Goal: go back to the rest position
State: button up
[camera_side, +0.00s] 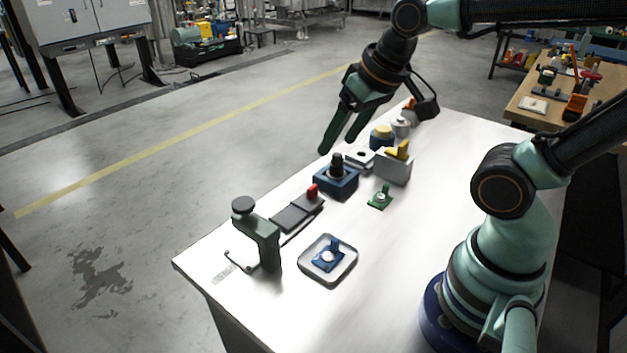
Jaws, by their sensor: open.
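My gripper (338,136) shows in the side view, above the far-left edge of the white table (400,270). Its two dark green fingers point down and to the left and stand apart, with nothing between them. It appears higher than the objects on the table and I see no contact with them. My arm reaches in from the right, and its base stands on the table at the lower right.
Under and near my gripper stand a blue block with a black knob (337,180), a grey box with a yellow part (393,168) and a small green part (380,197). A dark green stand (262,240) and a tray (345,271) with a blue part stand nearer. The table's front middle is clear.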

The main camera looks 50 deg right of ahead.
jog(key=shift+s+d+r+n, duration=0.1)
jog(key=shift+r+n, duration=0.35)
jog(key=shift+n, duration=0.35)
dwell(0.8)
